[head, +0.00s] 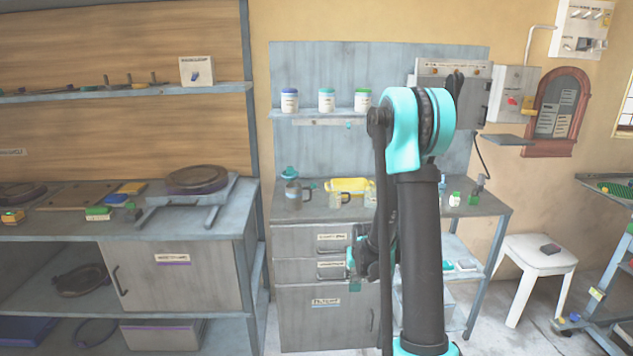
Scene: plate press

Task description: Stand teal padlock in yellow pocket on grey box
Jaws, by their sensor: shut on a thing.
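My gripper (361,262) is low in front of the grey drawer cabinet, partly behind my own arm. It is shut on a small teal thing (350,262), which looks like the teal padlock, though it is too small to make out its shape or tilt. A grey box (470,92) is on the wall at the upper right, partly hidden by my arm. My gripper is well below and left of this box.
The grey workbench (490,204) holds a yellow container (348,185), a bottle (293,192) and small items. Three jars stand on the shelf (310,113) above. A white stool (540,255) stands at right. A side bench (200,226) at left carries a round plate press (197,179).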

